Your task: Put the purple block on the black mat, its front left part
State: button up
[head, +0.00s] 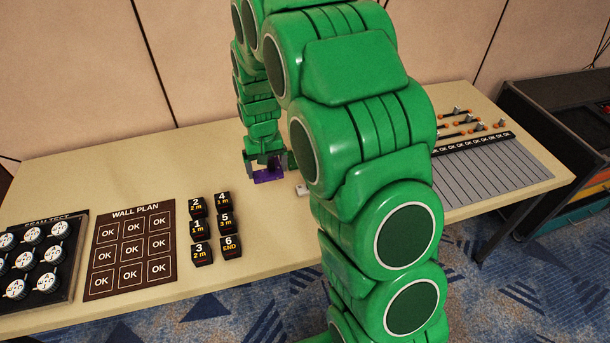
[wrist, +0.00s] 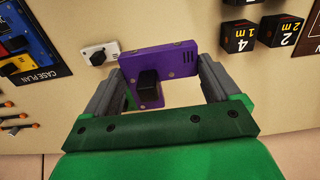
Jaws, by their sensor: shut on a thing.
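The purple block (head: 265,176) is between the fingers of my gripper (head: 267,167), over the back middle of the table. In the wrist view my gripper (wrist: 160,74) is shut on the purple block (wrist: 180,60), which has a black raised part on its face. I cannot tell whether it touches the table. A dark mat labelled CASE PLAN (wrist: 55,62) with blue and yellow pieces shows at the left of the wrist view, apart from the block. My arm hides that mat in the head view.
A small white block (head: 301,190) lies near my gripper. Several black numbered cubes (head: 223,222) stand beside the dark WALL PLAN board (head: 87,287). A black SEAM TEST tray (head: 78,262) is at the left.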

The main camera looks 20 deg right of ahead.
jog(key=s+d+f, duration=0.2)
jog(key=s+d, duration=0.3)
jog(key=d, duration=0.5)
jog(key=s+d+f, duration=0.1)
jog(key=s+d, duration=0.3)
jog(key=d, duration=0.5)
jog(key=s+d+f, duration=0.2)
jog(key=s+d, duration=0.3)
jog(key=d, duration=0.5)
jog(key=shift+f, duration=3.65)
jog(key=shift+f, duration=0.15)
jog(key=o, duration=1)
jog(key=shift+c, duration=0.2)
